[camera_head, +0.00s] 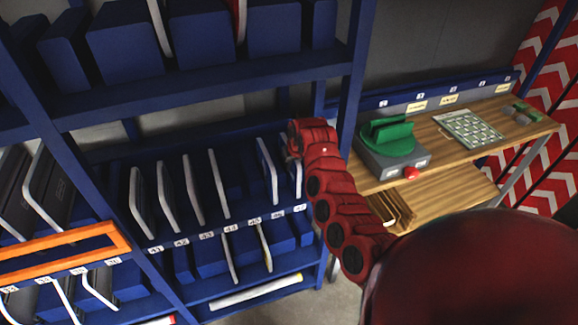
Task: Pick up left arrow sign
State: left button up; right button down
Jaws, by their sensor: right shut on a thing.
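My right gripper (291,150) is at the right end of the middle rack shelf, at the end of my red arm. It is shut on the upper part of a thin upright sign (297,182) in the rightmost slot. The fingers are small and partly hidden. The sign is seen nearly edge-on, so its arrow cannot be read. My left gripper is not in view.
More edge-on signs (193,190) stand upright in numbered slots to the left. The blue rack (352,70) has a post just right of my gripper. A wooden workbench (480,150) at the right holds a green fixture (390,132) and a checkered board (468,130).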

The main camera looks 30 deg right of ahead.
aim_at(298, 163)
dwell(0.5)
jog(key=shift+r+b, duration=0.4)
jog(key=shift+b, duration=0.2)
notch_tip(298, 163, up, 2)
jog(key=shift+w+r+b, duration=0.1)
jog(key=shift+w+b, duration=0.05)
jog(key=shift+b, duration=0.9)
jog(key=shift+s+a+r, duration=0.15)
jog(key=shift+s+r, duration=0.05)
jog(key=shift+s, duration=0.15)
jog(key=shift+s+a+b, duration=0.2)
jog(key=shift+s+b, duration=0.3)
jog(key=shift+s, duration=0.45)
jog(key=shift+s+a+b, duration=0.2)
jog(key=shift+s+b, duration=0.25)
jog(key=shift+s, duration=0.45)
jog(key=s+a, duration=0.3)
jog(key=s, duration=1)
jog(key=shift+s, duration=0.2)
